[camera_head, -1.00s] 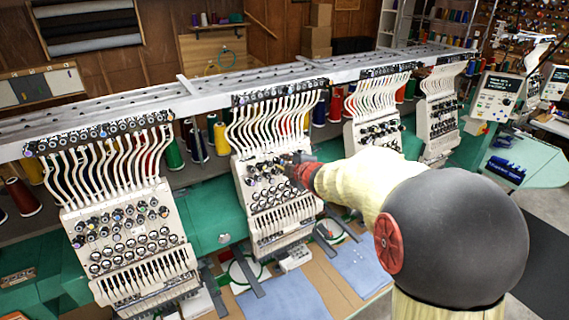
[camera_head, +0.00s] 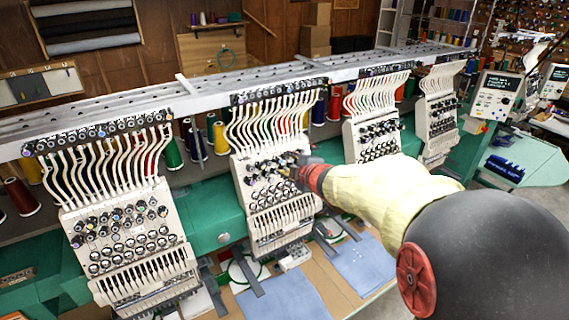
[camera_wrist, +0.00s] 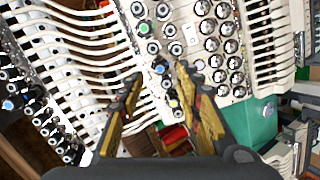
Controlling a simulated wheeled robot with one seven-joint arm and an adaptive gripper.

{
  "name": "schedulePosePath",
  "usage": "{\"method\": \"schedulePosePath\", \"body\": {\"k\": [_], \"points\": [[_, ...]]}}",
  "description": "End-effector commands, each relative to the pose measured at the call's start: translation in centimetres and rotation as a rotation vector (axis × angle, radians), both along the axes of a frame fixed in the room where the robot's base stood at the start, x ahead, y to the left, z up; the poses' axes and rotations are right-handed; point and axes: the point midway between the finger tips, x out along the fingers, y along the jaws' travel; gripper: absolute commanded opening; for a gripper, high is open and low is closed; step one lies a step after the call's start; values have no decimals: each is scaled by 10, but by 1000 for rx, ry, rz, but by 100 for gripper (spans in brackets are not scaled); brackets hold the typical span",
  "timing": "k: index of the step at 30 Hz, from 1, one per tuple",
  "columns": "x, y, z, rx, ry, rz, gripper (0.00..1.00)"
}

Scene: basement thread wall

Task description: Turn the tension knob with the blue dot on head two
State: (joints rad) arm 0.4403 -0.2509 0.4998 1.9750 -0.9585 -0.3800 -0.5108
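Head two (camera_head: 285,222) is the second white embroidery head from the left, with rows of dark tension knobs across its face. My gripper (camera_head: 290,168) is at the right side of its knob rows; its fingers are small and partly hidden there. In the wrist view my gripper (camera_wrist: 158,72) is open, its two yellow-and-dark fingers spread. A knob with a blue dot (camera_wrist: 160,68) shows between the fingertips, with no clear contact. A knob with a green dot (camera_wrist: 143,28) and one with a yellow dot (camera_wrist: 173,103) are close by.
Other heads stand to the left (camera_head: 125,235) and right (camera_head: 375,135) on the same machine. White thread tubes (camera_head: 265,122) run above the knobs. Chrome knobs (camera_wrist: 215,45) crowd beside the fingers in the wrist view. A control panel (camera_head: 497,95) stands at the far right.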

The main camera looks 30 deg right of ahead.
Motion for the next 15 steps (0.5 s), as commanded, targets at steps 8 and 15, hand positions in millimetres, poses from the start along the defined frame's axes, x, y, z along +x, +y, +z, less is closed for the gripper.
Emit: {"method": "schedulePosePath", "body": {"k": [8,15], "points": [[-50,4,22,-2,-1,-2,35],[-70,7,30,0,1,-2,35]]}}
